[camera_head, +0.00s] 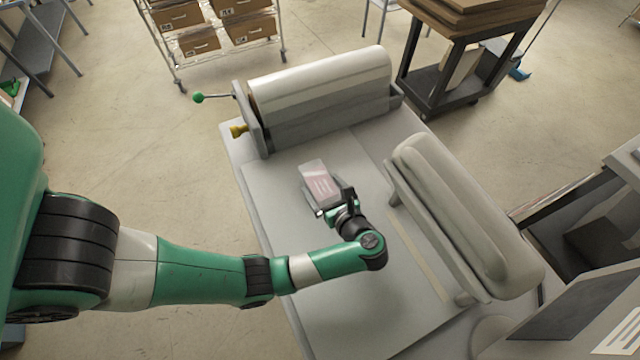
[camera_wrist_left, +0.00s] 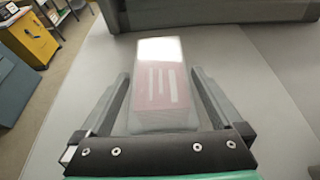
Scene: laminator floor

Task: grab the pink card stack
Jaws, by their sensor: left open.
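The pink card stack (camera_head: 320,183) lies on the white laminator table, near its middle. It has a glossy clear cover and pale stripes. My left gripper (camera_head: 324,194) is at the near end of the stack. In the left wrist view the stack (camera_wrist_left: 159,85) sits between the two open fingers of my left gripper (camera_wrist_left: 160,90), with a gap on each side. The near end of the stack is close to the gripper's palm. My right gripper is not in view.
A large roller (camera_head: 320,82) stands behind the stack, with a green-knobbed crank (camera_head: 199,97) at its left. A long padded bar (camera_head: 465,215) stands on the right. The table surface (camera_head: 385,310) in front is clear.

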